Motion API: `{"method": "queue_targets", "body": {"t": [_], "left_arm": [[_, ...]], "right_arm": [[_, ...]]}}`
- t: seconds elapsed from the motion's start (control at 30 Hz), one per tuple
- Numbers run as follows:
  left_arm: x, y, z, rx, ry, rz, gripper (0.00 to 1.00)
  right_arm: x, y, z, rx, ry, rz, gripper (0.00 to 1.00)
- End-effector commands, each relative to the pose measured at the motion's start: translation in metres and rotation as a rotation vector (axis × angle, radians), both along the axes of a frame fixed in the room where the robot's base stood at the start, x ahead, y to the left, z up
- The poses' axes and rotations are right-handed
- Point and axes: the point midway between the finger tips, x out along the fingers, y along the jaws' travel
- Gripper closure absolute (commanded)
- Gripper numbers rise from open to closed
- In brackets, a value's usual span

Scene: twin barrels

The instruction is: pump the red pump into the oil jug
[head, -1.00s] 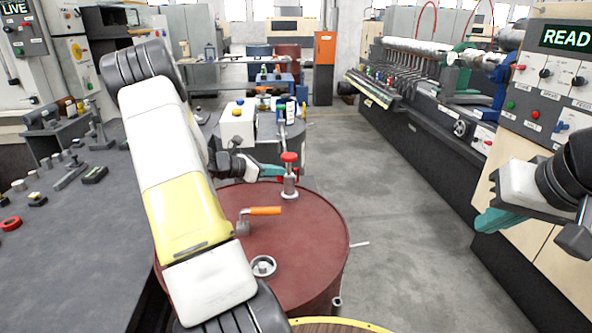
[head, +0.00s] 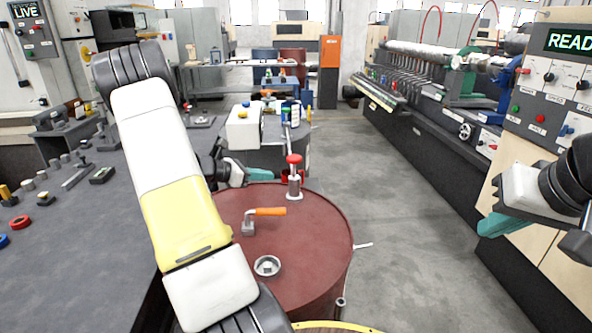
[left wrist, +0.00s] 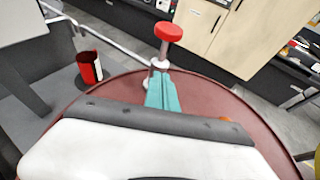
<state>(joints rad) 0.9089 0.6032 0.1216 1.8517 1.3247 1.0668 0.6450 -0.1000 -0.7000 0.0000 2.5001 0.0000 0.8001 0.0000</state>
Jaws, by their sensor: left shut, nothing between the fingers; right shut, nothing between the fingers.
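The red pump (head: 294,176) stands upright on the dark red barrel (head: 310,240), with a round red knob on a metal stem. It also shows in the left wrist view (left wrist: 168,33), just beyond my fingertips. My left gripper (head: 262,174) is shut and empty, just left of the pump with a small gap in the head view. Its teal fingers (left wrist: 163,93) point at the pump's lower part. A red open-topped container (left wrist: 89,67), perhaps the oil jug, is beyond the barrel rim; the pump partly hides it in the head view. My right gripper (head: 500,224) is shut and empty at the right.
An orange-handled valve (head: 268,211) and a round metal cap (head: 267,265) are on the barrel top. A workbench (head: 85,235) with small parts is at the left. A white box (head: 243,128) stands behind. The floor (head: 410,230) right of the barrel is clear.

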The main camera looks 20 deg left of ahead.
Motion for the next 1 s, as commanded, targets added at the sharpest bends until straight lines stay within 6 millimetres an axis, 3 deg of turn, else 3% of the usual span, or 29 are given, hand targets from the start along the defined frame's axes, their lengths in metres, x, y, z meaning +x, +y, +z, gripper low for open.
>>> {"method": "queue_targets", "body": {"t": [0.1,0.33,1.0], "left_arm": [[-0.019,0.016,0.009,0.002,0.001,0.004,1.00],[-0.040,0.031,0.019,0.001,0.002,0.001,1.00],[-0.043,0.033,0.020,-0.001,0.002,0.001,1.00]], "right_arm": [[0.000,0.000,0.000,0.000,0.000,0.000,1.00],[0.000,0.000,0.000,0.000,0.000,0.000,1.00],[0.000,0.000,0.000,0.000,0.000,0.000,1.00]]}}
